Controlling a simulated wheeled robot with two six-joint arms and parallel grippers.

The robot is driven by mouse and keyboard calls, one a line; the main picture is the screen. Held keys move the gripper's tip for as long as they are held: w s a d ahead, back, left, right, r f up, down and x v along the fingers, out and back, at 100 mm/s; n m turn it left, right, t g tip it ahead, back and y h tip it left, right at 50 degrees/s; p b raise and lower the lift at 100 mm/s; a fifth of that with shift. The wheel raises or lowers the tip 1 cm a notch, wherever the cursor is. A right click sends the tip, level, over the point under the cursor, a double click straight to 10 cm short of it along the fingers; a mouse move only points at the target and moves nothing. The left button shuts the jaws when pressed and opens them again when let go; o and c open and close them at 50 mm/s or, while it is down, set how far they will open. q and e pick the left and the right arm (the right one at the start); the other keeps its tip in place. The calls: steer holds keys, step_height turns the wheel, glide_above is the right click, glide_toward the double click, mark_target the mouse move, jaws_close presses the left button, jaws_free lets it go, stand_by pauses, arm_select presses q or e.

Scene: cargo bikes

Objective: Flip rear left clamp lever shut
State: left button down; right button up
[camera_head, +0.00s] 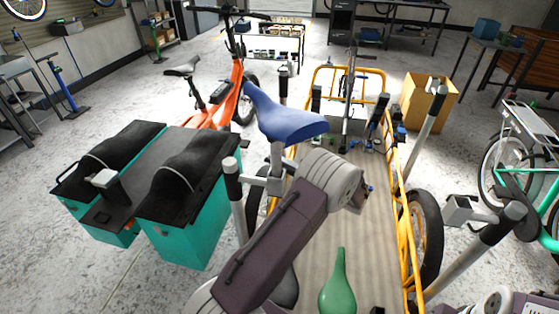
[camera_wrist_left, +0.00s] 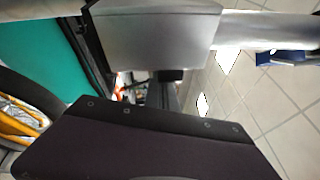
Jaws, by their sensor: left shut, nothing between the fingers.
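The rear left clamp (camera_head: 262,180) is a grey block between an upright post (camera_head: 234,185) and the seat post under the blue saddle. A large grey block, apparently this clamp, fills the top of the left wrist view (camera_wrist_left: 155,35). A small black part under it may be its lever (camera_wrist_left: 170,75); I cannot tell its position. My left gripper (camera_head: 356,195) is shut and empty, mostly hidden behind its wrist, to the right of the clamp. In the left wrist view the dark wrist housing covers the bottom, and contact is unclear. My right gripper is not in view.
The blue saddle (camera_head: 282,118) overhangs the clamp. Teal panniers (camera_head: 190,222) with black tops stand close on the left. Another clamp (camera_head: 466,210) is on the right.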

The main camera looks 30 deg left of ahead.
arm_select(q)
steer(key=shift+s+a, duration=0.15)
steer(key=shift+s, duration=0.05)
stand_by(0.3)
steer(key=d, duration=0.9)
steer(key=shift+f, duration=0.3)
